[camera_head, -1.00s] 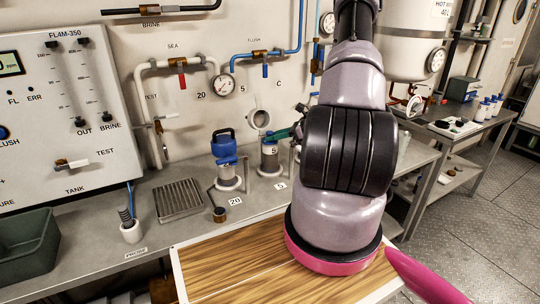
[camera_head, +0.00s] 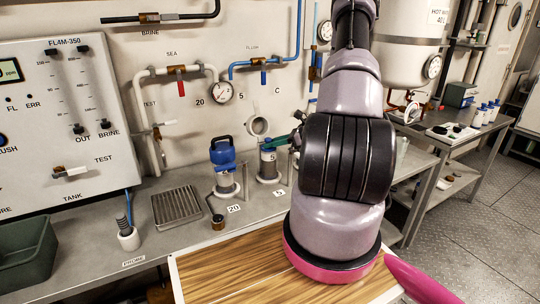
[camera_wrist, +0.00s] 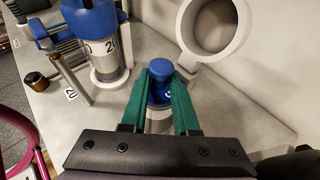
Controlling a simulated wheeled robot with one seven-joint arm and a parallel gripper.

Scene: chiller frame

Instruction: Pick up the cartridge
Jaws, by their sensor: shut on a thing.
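The cartridge, a grey cylinder with a blue cap (camera_wrist: 160,88), stands upright near the round wall port. In the wrist view, my gripper (camera_wrist: 161,76) has its two green fingers on either side of the blue cap, shut on it. The lower part of the cylinder is mostly hidden by my gripper body. In the head view, the cartridge (camera_head: 268,161) is on the steel bench, partly behind my arm. The green fingers (camera_head: 279,142) show at its top. I cannot tell whether its base touches the bench.
A larger blue-topped canister (camera_head: 224,170) marked 20 stands left of the cartridge, also in the wrist view (camera_wrist: 103,62). A ring-shaped port (camera_wrist: 212,24) is close to my fingers. A drain grate (camera_head: 177,206), a green bin (camera_head: 27,250) and a wooden board (camera_head: 230,275) lie nearer.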

